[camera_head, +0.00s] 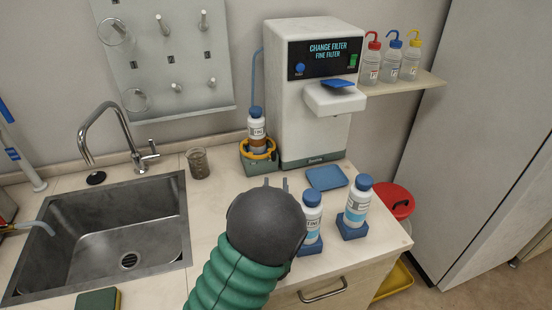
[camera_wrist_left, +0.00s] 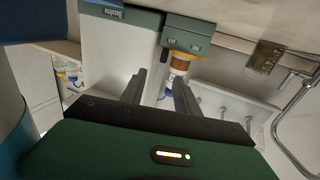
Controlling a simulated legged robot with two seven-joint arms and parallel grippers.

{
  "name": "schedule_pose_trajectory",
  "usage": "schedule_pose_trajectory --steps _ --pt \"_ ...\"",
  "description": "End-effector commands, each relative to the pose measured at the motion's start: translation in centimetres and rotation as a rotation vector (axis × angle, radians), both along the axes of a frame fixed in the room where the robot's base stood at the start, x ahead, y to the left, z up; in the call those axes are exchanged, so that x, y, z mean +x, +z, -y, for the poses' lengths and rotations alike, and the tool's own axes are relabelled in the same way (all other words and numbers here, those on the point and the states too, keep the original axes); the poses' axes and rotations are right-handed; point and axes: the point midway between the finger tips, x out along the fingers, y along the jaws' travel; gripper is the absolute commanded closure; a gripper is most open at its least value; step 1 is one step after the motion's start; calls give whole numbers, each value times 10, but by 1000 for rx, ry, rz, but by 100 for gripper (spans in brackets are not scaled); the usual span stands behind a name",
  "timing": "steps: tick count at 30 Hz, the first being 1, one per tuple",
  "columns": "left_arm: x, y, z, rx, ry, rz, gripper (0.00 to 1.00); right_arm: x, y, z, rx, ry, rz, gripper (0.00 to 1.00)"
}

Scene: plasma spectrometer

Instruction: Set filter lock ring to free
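The spectrometer (camera_head: 310,90) is a white machine whose screen reads "CHANGE FILTER, FINE FILTER". A green base (camera_head: 262,166) at its left side carries a yellow ring (camera_head: 259,153) around the lower part of a blue-capped bottle (camera_head: 256,125). In the left wrist view, which is upside down, the ring (camera_wrist_left: 184,55) shows as a yellow band beside the green base (camera_wrist_left: 190,33) with small white marks that I cannot read surely. My left gripper (camera_head: 276,184) is in front of the base, apart from the ring. Its two fingers (camera_wrist_left: 158,90) are spread with nothing between them. My right gripper is out of view.
Two bottles (camera_head: 311,217) (camera_head: 356,205) on blue stands are right of my left arm. A blue pad (camera_head: 327,177) lies before the machine. A glass beaker (camera_head: 198,162) stands left of the base, near the sink (camera_head: 110,235) and faucet (camera_head: 120,130). Wash bottles (camera_head: 391,58) stand on a shelf.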

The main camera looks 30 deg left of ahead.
Motion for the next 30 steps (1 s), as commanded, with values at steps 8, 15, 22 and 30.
schedule_pose_trajectory --steps 8,15,22,30 --pt "63 0 -42 1 3 1 63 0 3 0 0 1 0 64" --pt "96 1 -60 2 1 0 63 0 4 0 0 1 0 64" --pt "102 1 -63 1 0 -1 63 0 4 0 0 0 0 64" --pt "100 1 -63 1 1 -1 86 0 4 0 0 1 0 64"
